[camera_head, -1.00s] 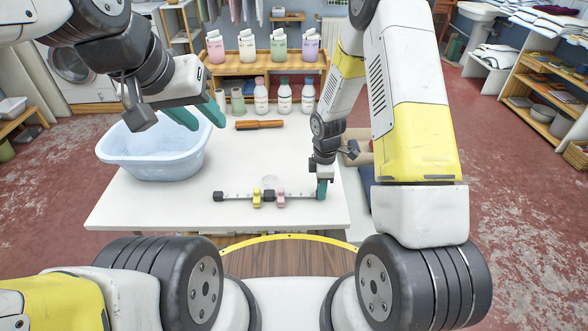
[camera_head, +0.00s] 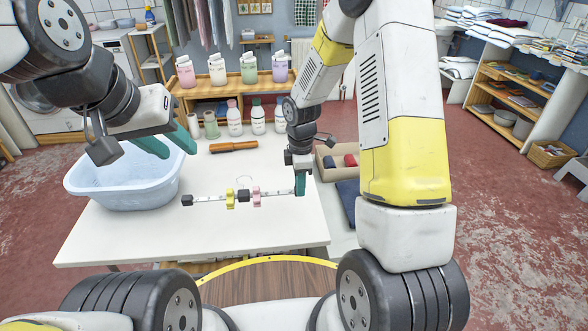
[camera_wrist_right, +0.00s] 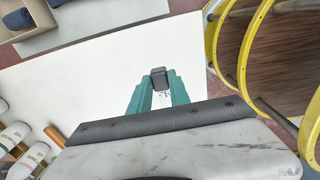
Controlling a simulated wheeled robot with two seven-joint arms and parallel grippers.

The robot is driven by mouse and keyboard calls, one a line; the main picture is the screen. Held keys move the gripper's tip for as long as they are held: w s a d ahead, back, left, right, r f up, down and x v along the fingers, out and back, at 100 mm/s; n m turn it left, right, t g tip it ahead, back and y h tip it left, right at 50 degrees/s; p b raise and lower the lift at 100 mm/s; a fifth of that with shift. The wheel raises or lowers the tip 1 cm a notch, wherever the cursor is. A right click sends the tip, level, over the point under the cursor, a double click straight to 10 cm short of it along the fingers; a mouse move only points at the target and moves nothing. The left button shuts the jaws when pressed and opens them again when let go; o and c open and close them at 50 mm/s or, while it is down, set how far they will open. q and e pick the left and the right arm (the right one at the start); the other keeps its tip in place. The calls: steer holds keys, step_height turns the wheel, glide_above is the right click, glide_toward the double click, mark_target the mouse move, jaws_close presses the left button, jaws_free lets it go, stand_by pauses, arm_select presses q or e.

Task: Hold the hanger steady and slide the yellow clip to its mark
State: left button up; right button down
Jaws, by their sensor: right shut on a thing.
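The hanger (camera_head: 210,198) is a thin pale bar with black end blocks and a dark middle block, spanning crosswise over the white table. The yellow clip (camera_head: 229,199) is on the bar just left of the middle block; a pink clip (camera_head: 256,196) is just right of it. My right gripper (camera_head: 299,186) is shut on the hanger's right end; in the right wrist view a black block (camera_wrist_right: 159,77) shows at its teal fingertips. I cannot tell whether the bar touches the table. My left gripper (camera_head: 167,147) is open and empty, above the basin's right side, apart from the hanger. I cannot make out the mark.
A blue basin (camera_head: 122,185) stands on the left of the white table (camera_head: 150,240). A brown roller-like object (camera_head: 233,147) lies behind the hanger, with several bottles (camera_head: 235,118) beyond. A box with folded cloths (camera_head: 338,163) is at the right. The table front is clear.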

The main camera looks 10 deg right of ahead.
step_height(320, 180, down, 7)
steer(key=shift+r, duration=0.1)
steer(key=shift+f, duration=0.2)
steer(key=shift+f, duration=1.3)
steer(key=c, duration=1.4)
jaws_free()
steer(key=shift+r, duration=0.3)
steer(key=shift+c, duration=0.5)
jaws_close()
